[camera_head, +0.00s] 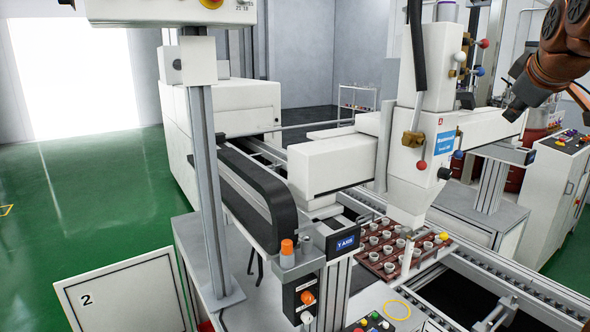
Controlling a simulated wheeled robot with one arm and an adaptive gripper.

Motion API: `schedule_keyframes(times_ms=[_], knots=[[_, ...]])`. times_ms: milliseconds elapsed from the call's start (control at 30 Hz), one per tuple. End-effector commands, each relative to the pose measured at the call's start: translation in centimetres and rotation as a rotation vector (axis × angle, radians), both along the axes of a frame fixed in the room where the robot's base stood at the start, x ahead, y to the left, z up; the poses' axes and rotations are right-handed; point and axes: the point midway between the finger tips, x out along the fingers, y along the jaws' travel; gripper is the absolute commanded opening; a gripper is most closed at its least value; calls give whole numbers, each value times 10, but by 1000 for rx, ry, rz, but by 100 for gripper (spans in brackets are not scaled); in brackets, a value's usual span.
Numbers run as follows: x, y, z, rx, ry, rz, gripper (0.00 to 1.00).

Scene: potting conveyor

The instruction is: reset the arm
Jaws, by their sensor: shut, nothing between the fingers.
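My gripper (513,111) is at the upper right in the head view. It is a dark, narrow end at the tip of my brown arm (560,62), which comes in from the top right corner. The gripper points down and to the left, and its fingers are together. It overlaps the white machine beam in the picture; I cannot tell how far apart they are. I see nothing held in it. The rest of the arm is cut off by the frame.
A white gantry machine (331,166) stands in the middle. Below its head, a brown tray (375,268) holds several small cups. Green floor (95,195) is clear at the left, beyond a white panel marked 2 (120,300).

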Motion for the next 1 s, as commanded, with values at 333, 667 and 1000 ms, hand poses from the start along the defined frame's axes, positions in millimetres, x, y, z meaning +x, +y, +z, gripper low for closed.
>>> schedule_keyframes(times_ms=[333, 667, 1000], knots=[[-3, 40, -44, 89, 82, 12, 0], [-34, 109, -130, 238, 249, -10, 0], [-107, 179, -238, 377, 480, -104, 0]])
